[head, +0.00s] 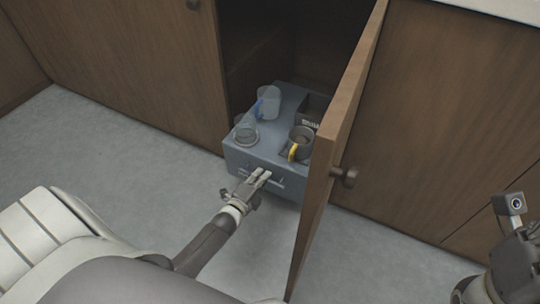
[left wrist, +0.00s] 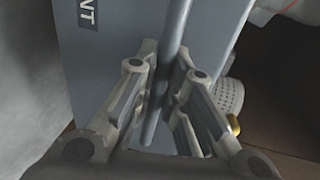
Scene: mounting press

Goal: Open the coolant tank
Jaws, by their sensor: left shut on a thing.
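The coolant tank (head: 240,156) is a blue-grey box low at the open cabinet, its front sticking out past the cabinet face. A slim bar handle (head: 276,183) runs across its front. In the left wrist view, the tank front (left wrist: 115,50) bears a dark label ending in "NT". My left gripper (head: 262,176) is shut on the handle; the bar (left wrist: 173,30) runs between the fingers (left wrist: 163,95). My right gripper (head: 515,268) is at the lower right, far from the tank; its fingers are not clear.
On the tank's top stand a clear blue-handled jug (head: 268,103), a glass jar (head: 246,134), a dark yellow-handled mug (head: 300,143) and a black labelled bin (head: 311,110). An open cabinet door (head: 330,150) stands close to the right of the tank. Grey floor in front is clear.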

